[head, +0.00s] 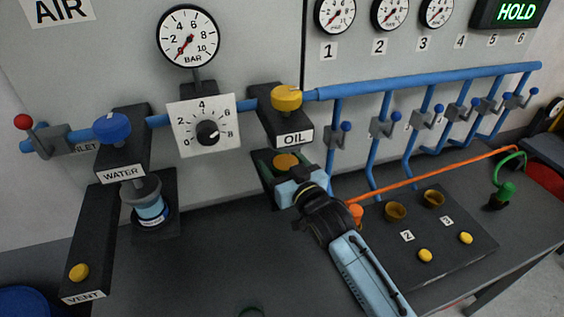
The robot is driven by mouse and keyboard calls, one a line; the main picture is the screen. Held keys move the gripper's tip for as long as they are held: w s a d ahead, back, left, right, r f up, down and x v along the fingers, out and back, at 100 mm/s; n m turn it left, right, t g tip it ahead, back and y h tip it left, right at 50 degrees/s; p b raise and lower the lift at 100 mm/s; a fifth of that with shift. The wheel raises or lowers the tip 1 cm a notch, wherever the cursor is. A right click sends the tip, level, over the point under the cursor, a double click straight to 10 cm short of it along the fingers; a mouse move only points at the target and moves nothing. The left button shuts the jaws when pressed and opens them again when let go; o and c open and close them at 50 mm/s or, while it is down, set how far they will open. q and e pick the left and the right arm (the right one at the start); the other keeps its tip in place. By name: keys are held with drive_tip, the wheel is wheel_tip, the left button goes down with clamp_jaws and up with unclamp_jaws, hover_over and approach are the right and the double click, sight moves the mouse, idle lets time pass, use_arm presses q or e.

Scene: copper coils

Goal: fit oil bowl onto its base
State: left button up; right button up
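The oil bowl (287,160) shows as an amber round patch with a dark rim, just under the oil base (285,120), the dark block with the yellow knob and OIL label. A gap shows between bowl and base. My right gripper (293,183) reaches up from the lower right and appears shut on the bowl. Its light blue body hides the bowl's lower part, and the fingertips are not clear. My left gripper is not in view.
Blue pipes with valves (385,126) run right of the oil base. A dark plate (440,240) with yellow buttons and an orange hose (440,168) lie right. The front middle bench is mostly clear.

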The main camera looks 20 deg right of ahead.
drive_tip(key=shift+o, duration=0.5)
drive_tip(key=shift+r, duration=0.4)
drive_tip(key=s+d, duration=0.2)
drive_tip(key=s, duration=0.9)
drive_tip(key=shift+s+d, duration=0.2)
drive_tip(key=shift+s, duration=0.15)
drive_tip(key=shift+s+f, duration=0.1)
drive_tip(key=shift+f, duration=0.05)
